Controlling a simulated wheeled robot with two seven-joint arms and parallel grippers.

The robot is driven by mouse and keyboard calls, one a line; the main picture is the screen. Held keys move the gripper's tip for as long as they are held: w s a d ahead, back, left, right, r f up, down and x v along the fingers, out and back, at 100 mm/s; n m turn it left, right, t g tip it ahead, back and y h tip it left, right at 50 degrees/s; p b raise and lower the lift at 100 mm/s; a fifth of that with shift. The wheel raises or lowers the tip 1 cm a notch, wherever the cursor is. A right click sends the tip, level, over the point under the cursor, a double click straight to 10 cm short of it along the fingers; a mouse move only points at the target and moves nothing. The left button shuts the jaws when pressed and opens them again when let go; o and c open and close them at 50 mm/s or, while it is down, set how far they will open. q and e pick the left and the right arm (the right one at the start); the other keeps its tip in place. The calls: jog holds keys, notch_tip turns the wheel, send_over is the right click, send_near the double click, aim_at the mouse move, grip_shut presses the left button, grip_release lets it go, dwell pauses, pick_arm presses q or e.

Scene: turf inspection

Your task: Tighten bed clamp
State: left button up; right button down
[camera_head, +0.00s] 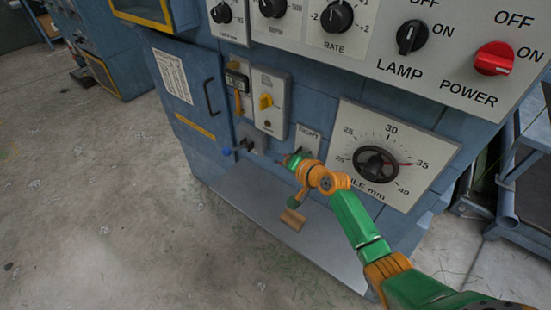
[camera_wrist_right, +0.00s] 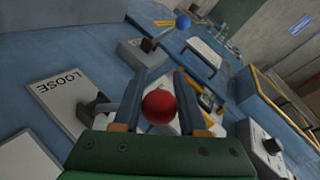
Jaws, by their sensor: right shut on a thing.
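My right gripper (camera_head: 289,160) is at the lower front of the blue machine, by a small labelled plate (camera_head: 309,139). In the right wrist view its fingers (camera_wrist_right: 157,90) are shut on a red ball knob (camera_wrist_right: 159,106). A dark pivot or lever part (camera_wrist_right: 95,110) shows beside the fingers, on a plate marked LOOSE (camera_wrist_right: 62,95). In the head view the gripper hides the knob and most of the lever. The lettering on the plate is too small there to read surely. My left gripper is not in view.
A lever with a blue ball knob (camera_head: 226,151) sticks out just left. A dial with a black handwheel (camera_head: 376,164) is to the right. Open floor lies left.

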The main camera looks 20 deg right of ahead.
jog(key=c, duration=0.8)
grip_release()
jog(key=shift+w+d+r+t, duration=0.2)
jog(key=shift+w+r+t, duration=0.1)
jog(key=shift+r, duration=0.3)
jog(key=o, duration=0.3)
jog(key=shift+s+a, duration=0.1)
jog(key=shift+a, duration=0.05)
jog(key=shift+o, duration=0.2)
jog(key=shift+d, duration=0.25)
jog(key=p+v, duration=0.1)
jog(key=v, duration=0.5)
jog(key=shift+s+p, duration=0.35)
jog(key=shift+s, duration=0.1)
jog(key=shift+s, duration=0.1)
